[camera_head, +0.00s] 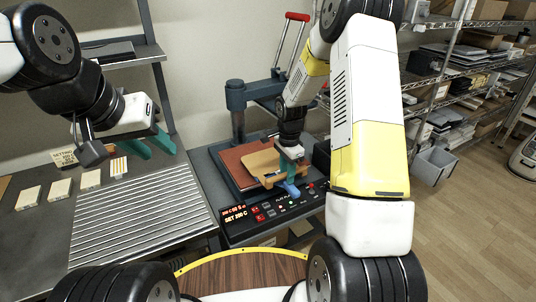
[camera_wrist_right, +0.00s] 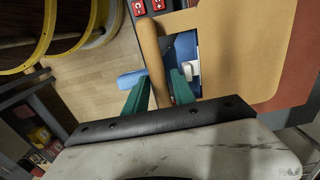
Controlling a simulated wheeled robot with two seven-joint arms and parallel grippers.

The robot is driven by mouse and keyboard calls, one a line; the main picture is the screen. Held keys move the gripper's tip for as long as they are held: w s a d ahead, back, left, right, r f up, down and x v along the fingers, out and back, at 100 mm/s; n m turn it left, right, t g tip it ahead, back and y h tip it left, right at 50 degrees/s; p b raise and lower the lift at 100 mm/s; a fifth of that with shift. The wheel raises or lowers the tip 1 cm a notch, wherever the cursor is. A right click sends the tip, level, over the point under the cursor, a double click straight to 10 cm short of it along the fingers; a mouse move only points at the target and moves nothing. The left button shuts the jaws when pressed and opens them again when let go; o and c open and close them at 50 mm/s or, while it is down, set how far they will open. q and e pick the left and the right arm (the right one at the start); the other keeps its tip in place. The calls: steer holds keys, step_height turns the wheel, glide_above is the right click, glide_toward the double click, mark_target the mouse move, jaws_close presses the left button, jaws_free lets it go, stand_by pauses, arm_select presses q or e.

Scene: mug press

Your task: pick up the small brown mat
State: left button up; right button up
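The small brown mat (camera_head: 262,163), tan in colour, lies over the larger red-brown pad (camera_head: 234,166) of the press. It also fills the upper right of the right wrist view (camera_wrist_right: 240,45). My right gripper (camera_head: 292,172) is at the mat's near right edge. In the right wrist view, a narrow tan strip of it runs between the teal fingertips (camera_wrist_right: 163,78), with little gap on either side. Whether they grip it is unclear. My left gripper (camera_head: 149,146) is open and empty, above the back of the ribbed metal surface.
A control panel (camera_head: 270,210) with red buttons and a lit display fronts the press. A blue part (camera_head: 288,188) is beside my right gripper. Several pale blocks (camera_head: 60,188) stand on the left table. The ribbed surface (camera_head: 140,212) is clear. Shelving stands at right.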

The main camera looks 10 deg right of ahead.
jaws_close()
steer(key=shift+r, duration=0.15)
